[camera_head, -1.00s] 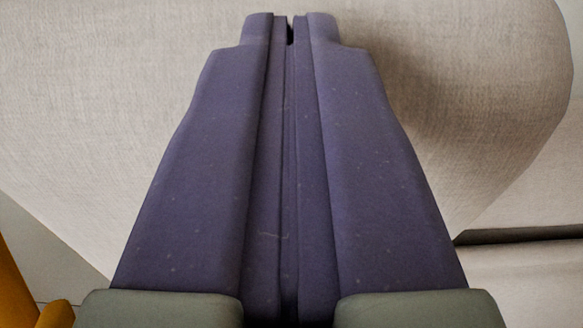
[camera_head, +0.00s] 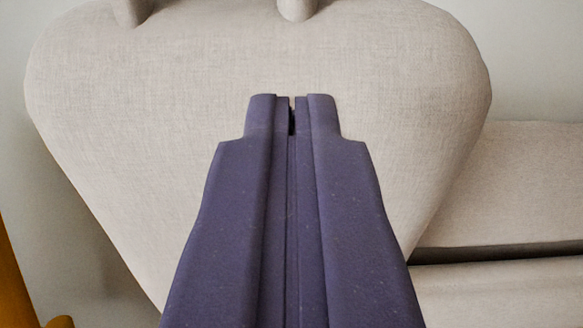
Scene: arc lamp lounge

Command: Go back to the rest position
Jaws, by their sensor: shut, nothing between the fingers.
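My gripper (camera_head: 291,102) is in the lower middle of the view, its two purple fingers pressed together with nothing between them. Its tips point up the picture, over a beige fabric piece of furniture (camera_head: 370,70) with rounded corners. I cannot tell the gap between the fingertips and the fabric. My gripper hides the lower middle of that piece.
Two beige stubs (camera_head: 297,9) stick up at the top edge. A beige cushioned seat (camera_head: 510,190) with a dark gap below it lies at the right. A yellow-orange thing (camera_head: 18,275) stands at the lower left. Pale floor or wall shows at the left.

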